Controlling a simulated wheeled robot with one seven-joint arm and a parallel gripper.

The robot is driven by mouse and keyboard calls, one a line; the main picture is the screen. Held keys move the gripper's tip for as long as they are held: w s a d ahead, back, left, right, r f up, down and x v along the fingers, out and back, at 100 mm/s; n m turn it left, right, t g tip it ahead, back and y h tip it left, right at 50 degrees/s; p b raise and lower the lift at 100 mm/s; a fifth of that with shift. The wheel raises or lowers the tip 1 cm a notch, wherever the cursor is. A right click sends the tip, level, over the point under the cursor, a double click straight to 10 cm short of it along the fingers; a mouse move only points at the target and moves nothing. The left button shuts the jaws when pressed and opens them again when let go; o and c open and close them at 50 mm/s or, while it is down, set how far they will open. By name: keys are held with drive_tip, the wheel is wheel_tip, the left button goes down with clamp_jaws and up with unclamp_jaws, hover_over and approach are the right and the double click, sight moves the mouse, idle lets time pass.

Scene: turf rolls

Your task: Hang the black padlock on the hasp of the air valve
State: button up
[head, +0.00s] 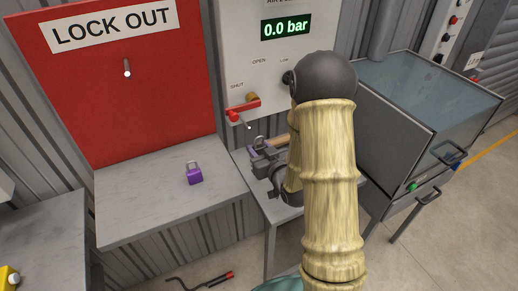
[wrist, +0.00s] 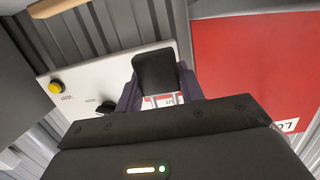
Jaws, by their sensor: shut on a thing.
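The black padlock (wrist: 155,72) is between my gripper's fingers in the wrist view, its dark body facing the camera. My gripper (head: 266,160) is shut on it in the head view, with a grey shackle showing at the top; my arm hides part of the gripper. The air valve (head: 243,109) has a red handle on the white panel, under the words SHUT and OPEN. A small metal piece, perhaps the hasp, shows by the handle, above and left of my gripper. The padlock is apart from the valve in the head view. In the wrist view the padlock and gripper cover the valve.
A purple padlock (head: 194,174) stands on the grey bench (head: 150,215). A red LOCK OUT board (head: 125,75) with a peg is behind it. The panel display (head: 286,25) reads 0.0 bar. A grey glass-topped cabinet (head: 420,110) stands right of my arm.

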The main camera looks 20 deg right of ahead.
drive_tip(key=shift+w+d, duration=0.15)
drive_tip(key=shift+w, duration=0.15)
drive_tip(key=shift+w+a+p, duration=0.45)
drive_tip(key=shift+w, duration=0.15)
drive_tip(key=p+x, duration=0.1)
drive_tip(key=x, duration=0.7)
drive_tip(key=shift+w+f, duration=0.25)
drive_tip(key=shift+w, duration=0.1)
idle(0.5)
idle(0.5)
drive_tip(key=o, duration=1.1)
drive_tip(key=shift+s+d, duration=0.1)
drive_tip(key=shift+s, duration=0.05)
